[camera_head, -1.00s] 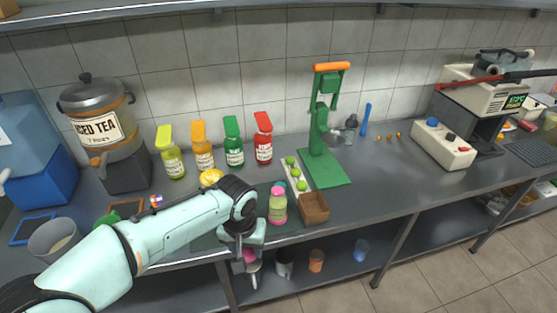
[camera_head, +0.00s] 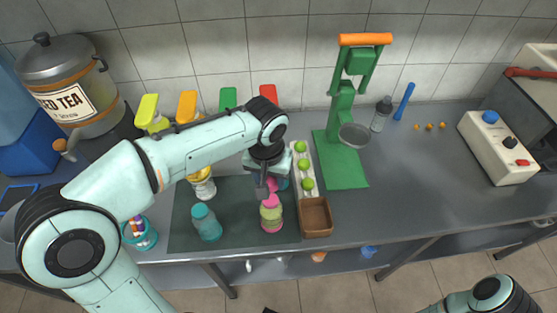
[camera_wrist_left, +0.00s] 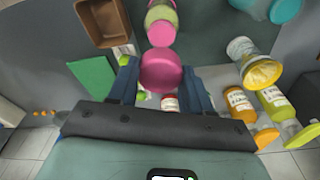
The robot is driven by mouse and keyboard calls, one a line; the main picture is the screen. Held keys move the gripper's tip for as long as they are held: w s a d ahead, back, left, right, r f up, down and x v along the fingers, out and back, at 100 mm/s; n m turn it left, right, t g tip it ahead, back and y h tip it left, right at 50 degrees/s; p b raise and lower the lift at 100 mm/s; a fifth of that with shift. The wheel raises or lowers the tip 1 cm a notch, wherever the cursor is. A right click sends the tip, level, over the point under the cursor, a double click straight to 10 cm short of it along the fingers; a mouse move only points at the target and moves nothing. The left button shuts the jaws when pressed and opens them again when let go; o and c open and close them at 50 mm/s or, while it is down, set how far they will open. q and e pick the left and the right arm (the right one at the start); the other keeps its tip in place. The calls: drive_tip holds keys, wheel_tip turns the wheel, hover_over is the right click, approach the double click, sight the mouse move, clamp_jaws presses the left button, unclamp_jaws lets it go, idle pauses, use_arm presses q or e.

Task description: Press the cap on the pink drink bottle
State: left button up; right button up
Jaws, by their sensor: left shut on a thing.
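The pink drink bottle (camera_head: 271,215) stands on the dark mat, yellow-green in the middle with pink at top and base. It also shows at the top of the left wrist view (camera_wrist_left: 161,14). My left gripper (camera_head: 268,188) is just behind and above it in the head view. It is shut on a round pink cap (camera_wrist_left: 161,71), which sits between its two fingers. The cap looks close to the bottle's top; whether they touch cannot be told. My right arm shows only at the lower right corner, and its gripper is out of view.
A teal bottle (camera_head: 206,222) stands left on the mat (camera_head: 240,238). A brown box (camera_head: 316,217) and a white tray with several green balls (camera_head: 304,165) are close on the right. The green press (camera_head: 343,145) stands behind.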

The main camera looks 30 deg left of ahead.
use_arm(q)
drive_tip(key=shift+s+f+b, duration=0.35)
drive_tip(key=shift+f+b, duration=0.25)
drive_tip(key=shift+f, duration=0.3)
drive_tip(key=shift+w+f+b, duration=0.15)
drive_tip(key=shift+f+b, duration=1.4)
drive_tip(key=shift+f, duration=0.75)
use_arm(e)
drive_tip(key=shift+s+f, duration=0.5)
drive_tip(key=shift+f, duration=0.35)
drive_tip(key=shift+s+f, duration=0.5)
drive_tip(key=shift+f, duration=0.35)
drive_tip(key=shift+s+f, duration=0.5)
drive_tip(key=shift+f, duration=0.35)
use_arm(q)
drive_tip(key=shift+f, duration=0.1)
drive_tip(key=o, duration=1.5)
